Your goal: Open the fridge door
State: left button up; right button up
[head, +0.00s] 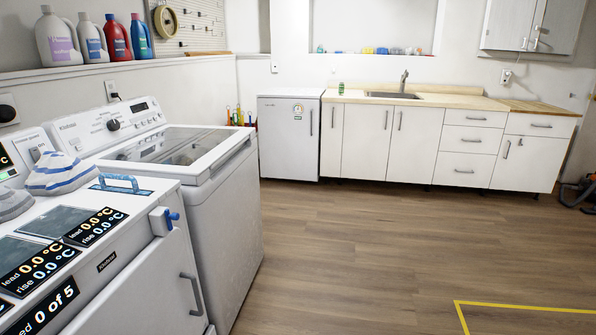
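A small white fridge-like cabinet (289,150) stands against the back wall, left of the counter. Its door looks shut, with a vertical handle (311,122) near the right edge and a small round dial on the front. A nearer white appliance (140,290) at the lower left also has a shut front door with a grey handle (191,293). A blue latch-like part (171,217) sits at its upper right corner. I cannot tell for sure which one is the fridge. Neither of my grippers is in view.
A white washer (225,190) stands just beyond the near appliance. Dark display panels (40,270) and a striped cloth (62,174) lie on top of the near one. The wood floor (370,240) is clear, with a yellow line (520,307) at the lower right.

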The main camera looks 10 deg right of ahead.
aim_at(288, 128)
jog(key=i+l+z, duration=0.3)
jog(key=i, duration=0.5)
jog(key=i+z, duration=0.25)
jog(key=i, duration=3.35)
jog(key=i+l+u, duration=0.1)
jog(key=i+u, duration=0.15)
jog(key=i, duration=0.35)
jog(key=i+l+u, duration=0.2)
jog(key=i, duration=0.35)
